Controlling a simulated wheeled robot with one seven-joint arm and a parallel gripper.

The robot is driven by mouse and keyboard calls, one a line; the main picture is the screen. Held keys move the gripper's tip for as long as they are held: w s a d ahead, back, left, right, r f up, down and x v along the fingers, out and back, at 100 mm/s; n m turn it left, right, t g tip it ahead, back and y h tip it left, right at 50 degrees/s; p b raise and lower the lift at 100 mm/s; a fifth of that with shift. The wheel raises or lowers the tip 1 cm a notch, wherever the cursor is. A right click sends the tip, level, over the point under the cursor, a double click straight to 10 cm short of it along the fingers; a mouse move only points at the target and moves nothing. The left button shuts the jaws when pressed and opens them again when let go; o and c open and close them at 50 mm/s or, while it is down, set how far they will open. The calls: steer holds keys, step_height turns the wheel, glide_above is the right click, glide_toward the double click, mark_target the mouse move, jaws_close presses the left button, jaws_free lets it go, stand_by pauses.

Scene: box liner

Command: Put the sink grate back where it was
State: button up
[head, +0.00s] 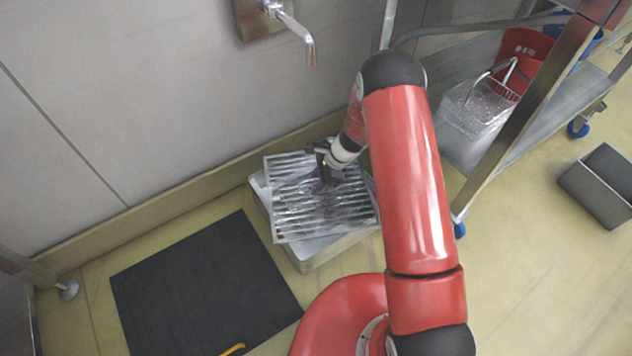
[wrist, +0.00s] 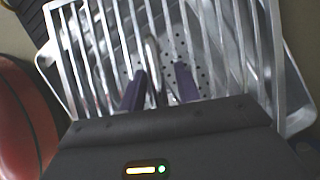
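The sink grate (head: 338,215), a pale metal frame with parallel bars, lies over the low metal sink basin (head: 304,260) on the floor by the wall. It sits askew, and its far left corner reaches past the basin's edge. The wrist view shows the grate (wrist: 274,50) close up, with the perforated basin bottom (wrist: 203,77) below its bars. My gripper (head: 326,172) is at the grate's far part, pointing down. In the wrist view my gripper (wrist: 162,80) has its two dark fingers apart, with a bright, narrow metal piece between them. Contact cannot be made out.
A wall faucet (head: 308,45) is above and behind. A black mat (head: 200,285) lies left of the basin.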

steer(key=shift+r, duration=0.1)
steer(key=shift+r, duration=0.25)
steer(key=p+v, duration=0.2)
steer(key=v, duration=1)
steer(key=shift+r+p, duration=0.4)
steer(key=s+d+r+n+t+h, duration=0.15)
steer(key=s+r+n, duration=0.3)
steer(key=r, duration=0.65)
steer(key=s+d+r+n+t+h, duration=0.1)
steer(key=s+d+r+n, duration=0.4)
steer(key=r, duration=0.7)
steer(key=s+d+r+n+t+h, duration=0.1)
steer(key=s+d+r+n+t, duration=0.1)
steer(key=s, duration=0.7)
steer(key=s+d+r+n+t+h, duration=0.2)
steer(key=s+r+n, duration=0.2)
steer(key=s, duration=0.5)
step_height(320, 180, up, 2)
steer(key=shift+r, duration=0.15)
steer(key=shift+s+d, duration=0.1)
